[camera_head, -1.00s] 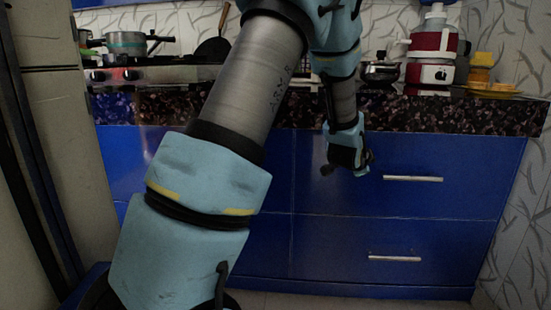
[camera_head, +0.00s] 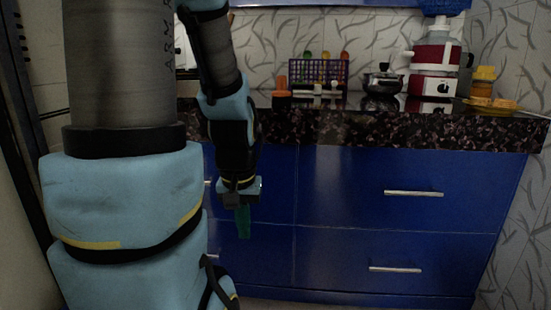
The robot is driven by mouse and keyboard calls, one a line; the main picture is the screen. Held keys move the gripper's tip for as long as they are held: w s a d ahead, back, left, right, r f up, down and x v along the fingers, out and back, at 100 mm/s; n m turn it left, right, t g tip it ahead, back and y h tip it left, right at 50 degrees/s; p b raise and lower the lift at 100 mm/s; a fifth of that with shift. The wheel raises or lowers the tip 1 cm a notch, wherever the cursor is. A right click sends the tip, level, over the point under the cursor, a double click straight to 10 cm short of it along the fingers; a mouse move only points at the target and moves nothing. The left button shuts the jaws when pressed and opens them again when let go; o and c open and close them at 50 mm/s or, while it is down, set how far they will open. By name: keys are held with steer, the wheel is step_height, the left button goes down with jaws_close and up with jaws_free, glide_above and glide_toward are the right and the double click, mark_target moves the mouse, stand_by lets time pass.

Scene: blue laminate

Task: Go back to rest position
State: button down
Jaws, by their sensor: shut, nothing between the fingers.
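My gripper (camera_head: 242,220) hangs left of the middle of the view, pointing down in front of the blue drawer fronts. Its teal fingers are together with nothing between them. My arm's large links fill the left side and hide part of the counter and cabinet behind. The blue cabinet (camera_head: 345,188) has closed drawers with silver handles.
The dark speckled counter (camera_head: 400,132) runs across behind my gripper. On it stand a spice rack (camera_head: 320,72), a kettle (camera_head: 383,80), a red and white appliance (camera_head: 434,60) and a yellow item (camera_head: 484,80) on the right. The space before the right-hand drawers is clear.

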step_height(320, 180, up, 27)
steer(key=p, duration=2.5)
